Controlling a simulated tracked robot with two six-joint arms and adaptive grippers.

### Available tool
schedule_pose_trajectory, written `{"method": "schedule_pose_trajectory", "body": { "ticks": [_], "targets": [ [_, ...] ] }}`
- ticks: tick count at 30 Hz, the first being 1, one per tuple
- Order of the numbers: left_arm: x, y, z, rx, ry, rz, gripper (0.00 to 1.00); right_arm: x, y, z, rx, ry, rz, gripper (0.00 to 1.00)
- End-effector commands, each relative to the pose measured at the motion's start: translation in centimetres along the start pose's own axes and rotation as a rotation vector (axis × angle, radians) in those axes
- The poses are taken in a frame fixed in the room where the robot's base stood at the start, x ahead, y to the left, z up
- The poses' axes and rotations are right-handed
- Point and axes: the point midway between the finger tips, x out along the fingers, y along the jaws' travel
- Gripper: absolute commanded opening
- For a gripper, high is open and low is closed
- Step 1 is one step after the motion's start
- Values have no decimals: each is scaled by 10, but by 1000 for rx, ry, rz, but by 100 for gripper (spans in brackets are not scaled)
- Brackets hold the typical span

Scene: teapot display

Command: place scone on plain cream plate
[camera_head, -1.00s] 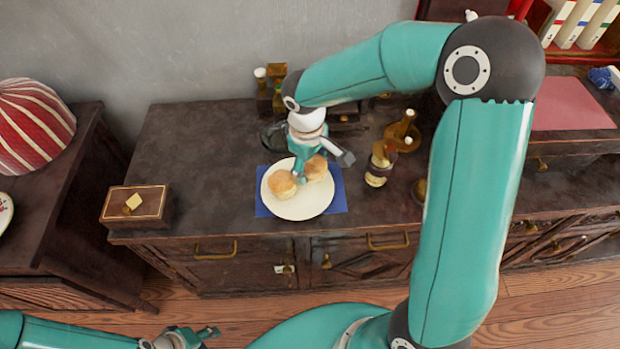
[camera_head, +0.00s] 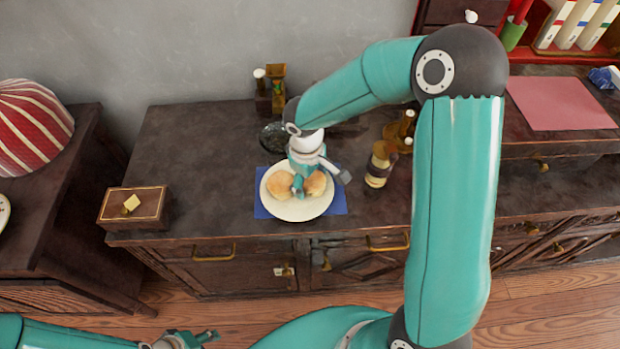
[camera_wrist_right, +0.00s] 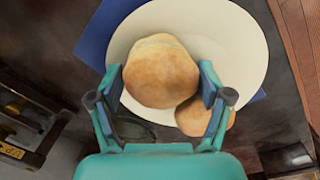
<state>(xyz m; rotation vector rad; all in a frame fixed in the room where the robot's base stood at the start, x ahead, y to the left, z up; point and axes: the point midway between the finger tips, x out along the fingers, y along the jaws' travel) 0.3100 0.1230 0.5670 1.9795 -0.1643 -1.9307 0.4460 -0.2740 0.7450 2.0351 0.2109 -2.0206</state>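A plain cream plate (camera_head: 300,212) lies on a blue mat (camera_head: 262,208) on the dark cabinet top. One golden scone (camera_head: 280,185) sits on its left side. My right gripper (camera_head: 319,182) is over the plate's right half, with its fingers on either side of a second scone (camera_head: 317,185). In the right wrist view, the right gripper (camera_wrist_right: 160,84) has its pads against both sides of that scone (camera_wrist_right: 160,70); the other scone (camera_wrist_right: 200,117) shows partly behind it. Whether the held scone bears on the plate is unclear. My left gripper (camera_head: 195,338) is at the bottom edge, partly cut off.
A dark bottle (camera_head: 379,165) stands right of the plate. A wooden box (camera_head: 135,207) is at the left. The cabinet top between box and plate is clear.

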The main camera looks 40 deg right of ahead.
Motion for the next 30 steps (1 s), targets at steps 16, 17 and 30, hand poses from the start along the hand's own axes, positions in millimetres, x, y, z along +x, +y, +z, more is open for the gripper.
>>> {"method": "schedule_pose_trajectory", "body": {
  "ticks": [16,17,30],
  "targets": [
    [-3,1,0,0,0,0,40,-11,1,-1,0,2,2,92],
    [-4,1,0,0,0,0,40,-15,1,-1,1,3,2,92],
    [-12,4,0,0,0,0,40,-98,0,-1,0,4,1,92]
  ]
}}
